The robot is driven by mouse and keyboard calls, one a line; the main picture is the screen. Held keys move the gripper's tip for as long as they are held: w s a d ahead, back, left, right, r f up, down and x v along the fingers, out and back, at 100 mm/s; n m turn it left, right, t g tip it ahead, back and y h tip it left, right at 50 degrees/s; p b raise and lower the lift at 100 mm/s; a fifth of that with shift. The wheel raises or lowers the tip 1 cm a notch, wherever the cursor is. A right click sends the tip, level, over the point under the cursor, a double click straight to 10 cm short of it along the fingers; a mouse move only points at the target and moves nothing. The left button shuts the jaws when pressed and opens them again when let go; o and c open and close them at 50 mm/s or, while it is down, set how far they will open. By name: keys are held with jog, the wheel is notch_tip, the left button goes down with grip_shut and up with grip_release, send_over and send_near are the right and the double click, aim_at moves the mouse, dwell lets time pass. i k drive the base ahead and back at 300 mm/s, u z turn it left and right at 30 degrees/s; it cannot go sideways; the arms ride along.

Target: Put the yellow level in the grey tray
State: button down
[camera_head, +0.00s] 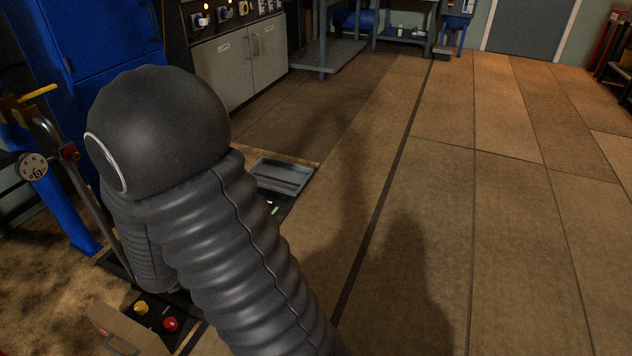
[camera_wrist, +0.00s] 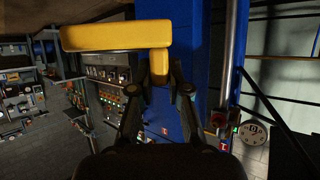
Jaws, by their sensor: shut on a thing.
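The yellow level (camera_wrist: 115,36) shows in the wrist view as a long bar with a short piece bent down at its right end. My gripper (camera_wrist: 160,88) is shut on that short piece, with one dark finger on each side.
A blue post with a round dial (camera_head: 33,166) stands at the left, beside a blue cabinet (camera_head: 100,45). A yellow knob (camera_head: 140,307) and a red knob (camera_head: 171,324) are low in front. Grey cabinets (camera_head: 240,55) stand behind. The floor at right is clear.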

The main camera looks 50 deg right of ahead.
aim_at(287, 180)
jog(key=z, duration=1.4)
jog(key=i, duration=1.65)
jog(key=u, duration=0.3)
